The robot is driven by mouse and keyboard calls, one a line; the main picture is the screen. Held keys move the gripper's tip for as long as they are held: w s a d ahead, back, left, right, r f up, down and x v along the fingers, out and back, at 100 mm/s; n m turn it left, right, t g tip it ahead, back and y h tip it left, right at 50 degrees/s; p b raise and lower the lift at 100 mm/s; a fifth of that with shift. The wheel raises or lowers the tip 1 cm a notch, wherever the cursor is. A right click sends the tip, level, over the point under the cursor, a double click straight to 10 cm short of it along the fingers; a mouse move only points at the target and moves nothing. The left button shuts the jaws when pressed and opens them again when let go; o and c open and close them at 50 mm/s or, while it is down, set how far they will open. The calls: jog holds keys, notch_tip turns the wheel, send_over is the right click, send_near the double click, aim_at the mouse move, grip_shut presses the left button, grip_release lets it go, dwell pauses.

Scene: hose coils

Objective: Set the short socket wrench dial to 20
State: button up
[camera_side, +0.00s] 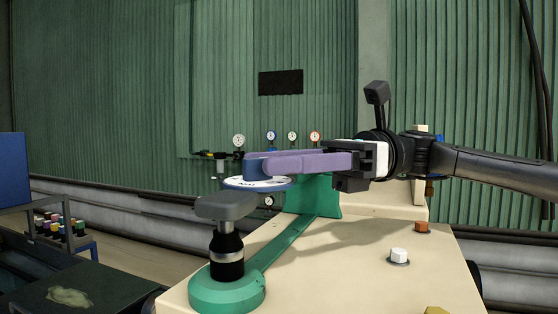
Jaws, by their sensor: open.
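A white dial disc (250,184) with dark markings and a blue rim lies flat near the middle of the view. A blue knob-like part (252,166) rises above it. The markings are too small to read. My gripper (268,163) has long purple fingers and reaches in from the right, level, with its tips at the blue part. The fingers are open and appear beside or around this part; I cannot tell if they touch it. The near finger hides part of the dial. In front stands a grey-handled tool (226,207) with a black and silver shaft on a green round base.
A green bar (285,243) runs from the round base across the cream table (345,280) to a green block. A white button (399,255) and an orange one (421,227) sit at right. Gauges (292,137) line the back. A cart with coloured pieces (55,226) stands left.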

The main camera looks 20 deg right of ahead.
grip_shut()
jog(key=shift+w+a, duration=0.1)
dwell(0.4)
jog(key=shift+w+n+g, duration=0.1)
jog(key=shift+n+g, duration=0.2)
jog(key=shift+g, duration=0.4)
jog(key=shift+n+g, duration=0.4)
jog(key=shift+h, duration=0.3)
grip_release()
